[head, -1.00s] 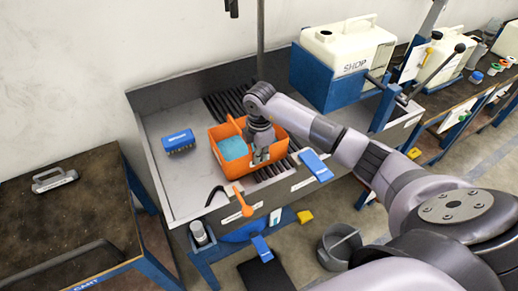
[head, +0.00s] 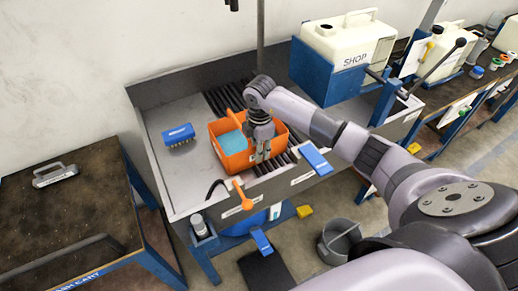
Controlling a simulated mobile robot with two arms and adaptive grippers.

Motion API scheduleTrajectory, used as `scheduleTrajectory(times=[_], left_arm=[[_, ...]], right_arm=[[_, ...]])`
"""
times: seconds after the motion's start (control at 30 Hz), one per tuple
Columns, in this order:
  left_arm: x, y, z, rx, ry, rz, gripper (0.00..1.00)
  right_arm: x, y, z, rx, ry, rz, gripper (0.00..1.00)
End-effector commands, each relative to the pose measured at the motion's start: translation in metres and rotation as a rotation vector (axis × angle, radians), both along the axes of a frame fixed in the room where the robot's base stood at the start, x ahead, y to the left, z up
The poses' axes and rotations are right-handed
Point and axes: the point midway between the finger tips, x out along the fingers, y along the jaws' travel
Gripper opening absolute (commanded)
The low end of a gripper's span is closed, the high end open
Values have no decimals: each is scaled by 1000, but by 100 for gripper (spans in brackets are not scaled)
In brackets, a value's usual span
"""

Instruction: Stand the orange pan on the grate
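The orange pan (head: 237,162) holds something light blue. It is in the sink-like steel bench, its right part over the dark slatted grate (head: 217,97) and its left part beside bare metal floor. I cannot tell whether it rests flat or hangs slightly above. My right gripper (head: 262,157) points down at the pan's right part, its fingertips in front of the pan's near wall. Whether the fingers are closed on the wall is unclear. My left gripper is not in view.
A blue brush (head: 179,134) lies on the bench floor (head: 183,180) left of the pan. A white SHOP tank (head: 340,42) stands at the back right. An orange-handled tool (head: 243,196) and a blue tag (head: 316,160) are at the front edge. A grey bucket (head: 338,242) stands below.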

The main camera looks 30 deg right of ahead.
Motion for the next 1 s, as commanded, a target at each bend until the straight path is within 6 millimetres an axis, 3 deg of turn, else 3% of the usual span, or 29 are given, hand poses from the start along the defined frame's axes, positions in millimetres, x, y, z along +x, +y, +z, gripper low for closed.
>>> scheduleTrajectory(times=[0.17, 0.4, 0.6, 1.0], left_arm=[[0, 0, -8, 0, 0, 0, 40], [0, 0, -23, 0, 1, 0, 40], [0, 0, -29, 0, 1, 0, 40], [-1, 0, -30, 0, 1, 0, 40]], right_arm=[[1, 0, 23, 0, -7, 0, 25], [0, 0, 76, 1, -7, 2, 25], [-1, 0, 108, 0, -4, 0, 25], [-3, 0, 121, 0, -1, 0, 25]])
